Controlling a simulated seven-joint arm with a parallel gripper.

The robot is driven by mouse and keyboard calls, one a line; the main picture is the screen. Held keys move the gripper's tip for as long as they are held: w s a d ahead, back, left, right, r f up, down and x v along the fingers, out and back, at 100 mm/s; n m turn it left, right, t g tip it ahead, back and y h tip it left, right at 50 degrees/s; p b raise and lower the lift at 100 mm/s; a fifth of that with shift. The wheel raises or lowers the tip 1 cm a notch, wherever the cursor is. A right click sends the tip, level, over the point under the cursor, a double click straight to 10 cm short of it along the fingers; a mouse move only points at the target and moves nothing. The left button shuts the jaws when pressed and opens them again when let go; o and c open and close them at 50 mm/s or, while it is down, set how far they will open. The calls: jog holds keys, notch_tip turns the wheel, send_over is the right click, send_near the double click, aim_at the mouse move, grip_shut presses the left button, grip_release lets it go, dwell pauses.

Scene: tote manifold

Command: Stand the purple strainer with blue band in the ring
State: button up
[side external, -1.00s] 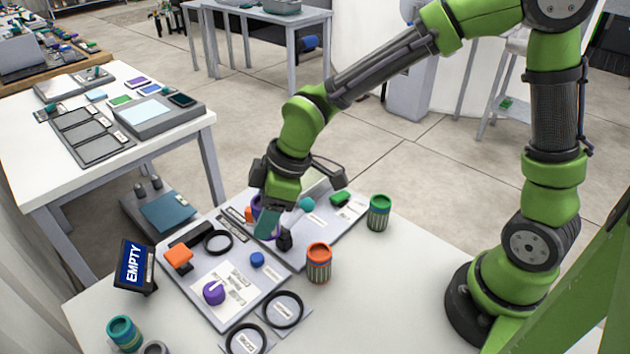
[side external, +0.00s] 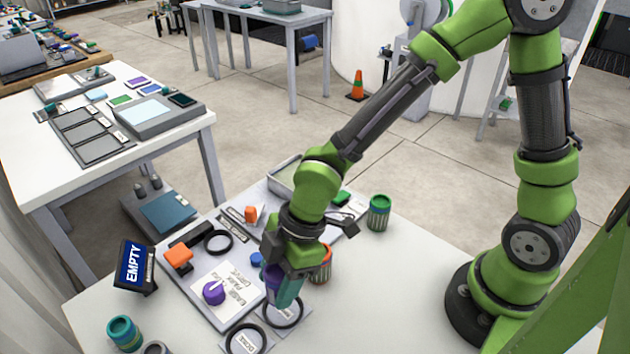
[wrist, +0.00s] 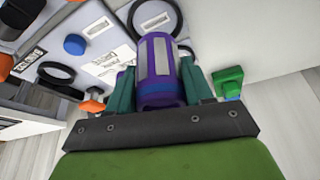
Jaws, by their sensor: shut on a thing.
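The purple strainer with blue band (wrist: 157,60) is between the teal fingers of my gripper (wrist: 158,90) in the wrist view. My gripper (side external: 284,288) is shut on it. In the side view the strainer (side external: 268,279) is mostly hidden by the fingers and looks roughly upright. A black ring (side external: 298,318) on a small labelled plate lies just below the gripper. I cannot tell whether the strainer's bottom touches or is inside it. A second black ring (side external: 233,347) lies on a plate to the front left.
An orange-topped strainer (side external: 325,264) stands close behind my gripper, partly hidden. A green strainer (side external: 378,213) and a teal one (side external: 124,334) stand farther off. A panel with a purple knob (side external: 213,292) lies left. The table's right front is clear.

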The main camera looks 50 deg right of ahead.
jog(key=shift+f, duration=2.15)
jog(key=o, duration=1.2)
